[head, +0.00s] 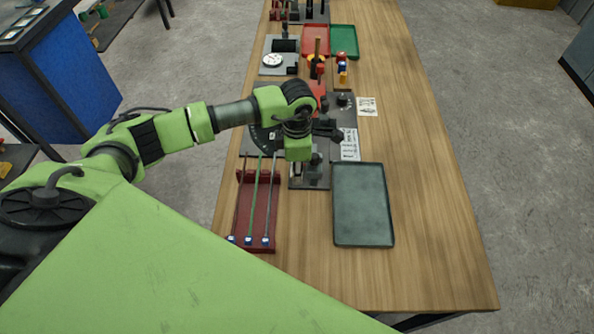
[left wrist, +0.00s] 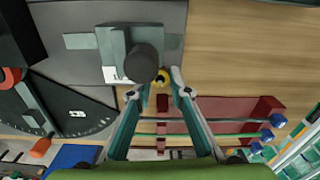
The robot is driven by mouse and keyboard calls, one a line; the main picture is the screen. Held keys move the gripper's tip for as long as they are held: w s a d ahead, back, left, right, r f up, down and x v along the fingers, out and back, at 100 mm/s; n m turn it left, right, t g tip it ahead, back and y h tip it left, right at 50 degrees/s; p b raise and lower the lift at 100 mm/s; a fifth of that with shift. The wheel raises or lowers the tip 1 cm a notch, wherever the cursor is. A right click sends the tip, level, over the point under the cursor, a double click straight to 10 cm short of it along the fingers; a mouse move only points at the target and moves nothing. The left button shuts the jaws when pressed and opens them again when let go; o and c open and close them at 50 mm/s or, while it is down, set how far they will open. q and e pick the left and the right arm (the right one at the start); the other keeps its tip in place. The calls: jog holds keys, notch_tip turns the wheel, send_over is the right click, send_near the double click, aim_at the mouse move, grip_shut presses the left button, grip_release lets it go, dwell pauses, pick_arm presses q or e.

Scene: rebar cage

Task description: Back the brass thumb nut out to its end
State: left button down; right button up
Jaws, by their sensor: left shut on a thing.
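The brass thumb nut (left wrist: 161,77) shows as a small yellow knob in the left wrist view, beside a dark round post (left wrist: 144,63) on a grey block fixture (left wrist: 112,48). My left gripper (left wrist: 157,88) has its two fingertips on either side of the nut and is shut on it. In the head view my left gripper (head: 298,168) reaches down onto the fixture's grey base plate (head: 313,183); the nut is hidden there by my wrist. The nut's thread and its end cannot be made out. My right gripper is not in view.
A red rack (head: 266,215) with several thin rods stands left of the fixture. An empty grey-green tray (head: 363,205) lies to the right. A dark protractor-like plate (left wrist: 62,108) is close by. Red (head: 315,40) and green (head: 344,42) trays sit farther back. The table's right side is clear.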

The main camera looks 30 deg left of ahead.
pick_arm(q)
jog(key=n+b, duration=0.2)
jog(key=n, duration=0.1)
jog(key=shift+f, duration=0.1)
jog(key=shift+n+b, duration=0.8)
jog(key=shift+n, duration=1.2)
jog(key=c, duration=1.9)
grip_release()
jog(key=shift+r, duration=0.25)
notch_tip(320, 180, up, 12)
jog(key=shift+f, duration=0.1)
